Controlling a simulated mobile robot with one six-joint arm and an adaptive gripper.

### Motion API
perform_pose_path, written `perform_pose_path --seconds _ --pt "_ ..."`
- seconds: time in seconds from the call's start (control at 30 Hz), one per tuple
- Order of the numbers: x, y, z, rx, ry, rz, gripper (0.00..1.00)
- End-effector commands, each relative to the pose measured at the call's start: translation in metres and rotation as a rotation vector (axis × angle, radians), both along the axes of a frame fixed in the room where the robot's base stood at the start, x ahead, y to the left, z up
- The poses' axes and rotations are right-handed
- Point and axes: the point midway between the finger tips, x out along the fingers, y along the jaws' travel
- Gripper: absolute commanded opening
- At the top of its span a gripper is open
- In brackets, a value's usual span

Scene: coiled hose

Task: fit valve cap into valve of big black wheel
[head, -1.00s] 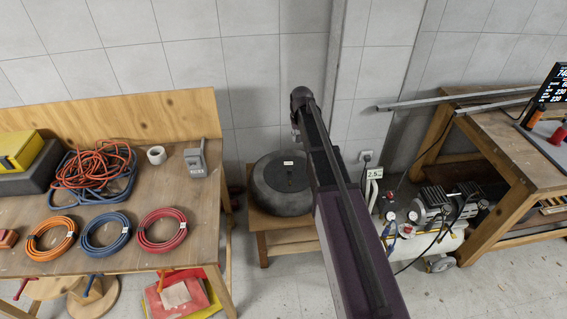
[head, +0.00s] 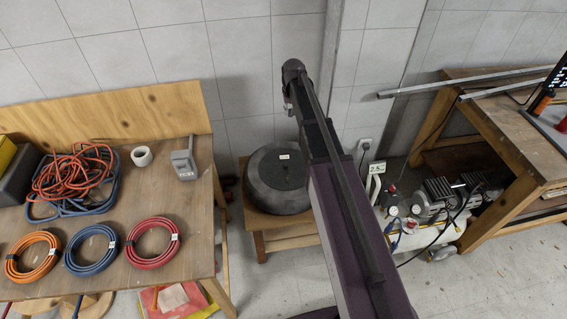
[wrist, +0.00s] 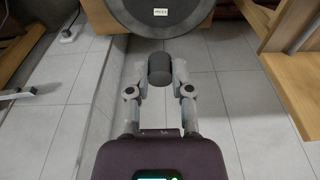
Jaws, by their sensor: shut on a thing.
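The big black wheel (head: 278,182) lies flat on a low wooden stand against the wall, with a small white label on top. My arm partly covers its right side in the head view. Its rim also shows at the top edge of the wrist view (wrist: 160,29). My gripper (wrist: 160,76) is shut on a dark, short cylindrical piece, the valve cap (wrist: 160,66), held between the two fingertips. The cap appears just below the wheel's rim in the wrist view; the gap between them is hard to judge. I cannot make out the valve.
A wooden bench (head: 105,255) with orange, blue and red hose coils stands left. The wheel's low wooden stand (head: 262,243) has bare floor in front. A compressor (head: 430,212) and a second wooden bench (head: 515,140) stand right, with metal bars jutting leftward.

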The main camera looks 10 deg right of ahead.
Motion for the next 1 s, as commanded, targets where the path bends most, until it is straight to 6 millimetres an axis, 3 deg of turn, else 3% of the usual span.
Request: perform_pose_path --seconds 0.63,1.0 --pt "0.000 0.014 -0.005 0.000 0.000 0.019 0.00" --pt "0.000 0.016 -0.047 0.000 0.000 0.037 0.00"
